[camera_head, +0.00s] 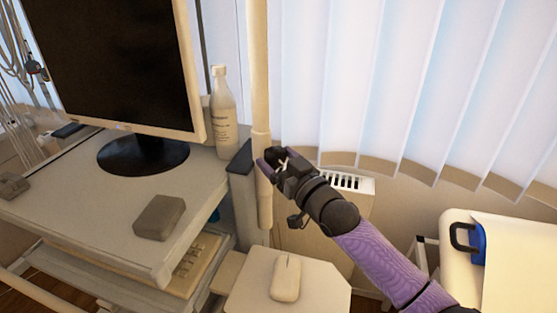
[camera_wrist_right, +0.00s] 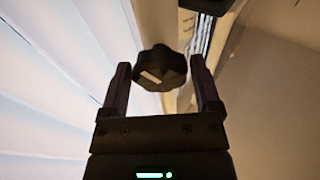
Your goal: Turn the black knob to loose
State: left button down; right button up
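The black knob (camera_wrist_right: 160,68) is lobed, with a pale mark on its face, and shows in the right wrist view between the two fingertips of my right gripper. One finger is on each side of it, with a narrow gap at each side, so the gripper looks open around the knob and not clamped. In the head view my right gripper (camera_head: 270,158) is at the cream upright pole (camera_head: 264,205), and the knob cannot be clearly told from the dark gripper there. My left gripper is not in view.
Left of the pole is a grey cart top (camera_head: 75,190) with a monitor (camera_head: 115,65), a white bottle (camera_head: 222,110) and a grey block (camera_head: 159,217). A mouse (camera_head: 286,278) lies on a lower shelf. Blinds (camera_head: 400,80) and a radiator (camera_head: 346,183) are behind.

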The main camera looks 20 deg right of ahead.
jog(key=shift+o, duration=0.9)
jog(key=shift+s, duration=0.15)
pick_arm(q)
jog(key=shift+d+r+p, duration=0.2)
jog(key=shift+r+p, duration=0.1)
pick_arm(e)
jog(key=v, duration=0.9)
jog(key=shift+s+d, duration=0.15)
jog(key=shift+s, duration=0.15)
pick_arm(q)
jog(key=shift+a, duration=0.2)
